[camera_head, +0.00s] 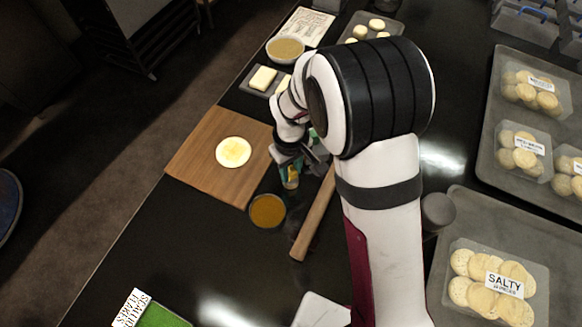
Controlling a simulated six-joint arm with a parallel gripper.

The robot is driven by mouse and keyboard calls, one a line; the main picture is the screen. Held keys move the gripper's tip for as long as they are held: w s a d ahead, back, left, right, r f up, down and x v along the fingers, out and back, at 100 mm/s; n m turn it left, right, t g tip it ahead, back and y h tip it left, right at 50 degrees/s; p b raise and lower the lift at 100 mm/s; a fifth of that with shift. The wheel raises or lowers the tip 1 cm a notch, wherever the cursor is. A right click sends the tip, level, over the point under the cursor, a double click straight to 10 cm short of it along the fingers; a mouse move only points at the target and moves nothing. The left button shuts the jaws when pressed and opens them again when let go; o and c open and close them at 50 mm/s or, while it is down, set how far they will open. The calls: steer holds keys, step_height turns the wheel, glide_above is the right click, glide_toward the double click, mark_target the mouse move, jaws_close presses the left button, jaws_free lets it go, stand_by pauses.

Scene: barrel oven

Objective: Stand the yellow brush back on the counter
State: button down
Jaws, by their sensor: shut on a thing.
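My gripper (291,158) is in the middle of the head view, at the right edge of a wooden board. It is shut on a small upright thing, the brush (291,177), of which a yellowish lower part shows below the fingers. My arm and gripper hide the upper part of the brush. I cannot tell whether its lower end touches the surface. The black counter (190,240) spreads around the board and under my arm.
A flat round of dough (233,152) lies on the wooden board (205,135). A bowl of orange-brown sauce (267,211) and a rolling pin (314,215) are close to the gripper.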

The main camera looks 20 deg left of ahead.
steer(key=c, duration=0.6)
jaws_free()
steer(key=shift+o, duration=0.2)
steer(key=shift+r, duration=0.1)
step_height(320, 180, up, 16)
steer(key=s+d+r+m, duration=0.2)
steer(key=d+m, duration=0.2)
steer(key=d, duration=0.3)
steer(key=s+d+r+m, duration=0.2)
steer(key=d+m, duration=0.1)
steer(key=d, duration=0.3)
steer(key=s+d+f+m+y, duration=0.1)
steer(key=s+d+m, duration=0.8)
steer(key=s, duration=0.3)
steer(key=shift+f+m+y, duration=0.4)
steer(key=shift+m, duration=0.4)
